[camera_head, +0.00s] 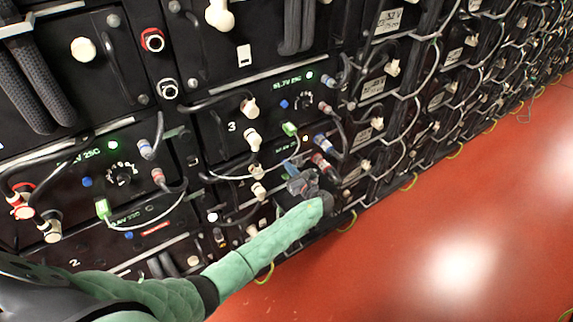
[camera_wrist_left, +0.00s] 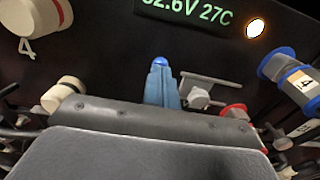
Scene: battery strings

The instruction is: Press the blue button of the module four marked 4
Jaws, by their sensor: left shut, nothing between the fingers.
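Module four shows in the left wrist view as a dark panel with a green display (camera_wrist_left: 185,12) reading about "2.6V 27C", cut off at the top. Its blue button (camera_wrist_left: 160,62) is a small bright blue spot right at the tips of my left gripper (camera_wrist_left: 161,72). The light-blue fingers are together, with nothing between them. I cannot tell whether they touch the button. In the head view my left gripper (camera_head: 289,166) is in front of the module below the one marked 3, and it hides the button there. My right gripper is not in view.
A cream connector marked 4 (camera_wrist_left: 38,20) and a blue-ringed connector tagged 4 (camera_wrist_left: 298,84) flank the fingers. A red-ringed connector (camera_wrist_left: 236,111) is at lower right. Cables and plugs crowd the neighbouring modules. The red floor (camera_head: 430,240) at right is clear.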

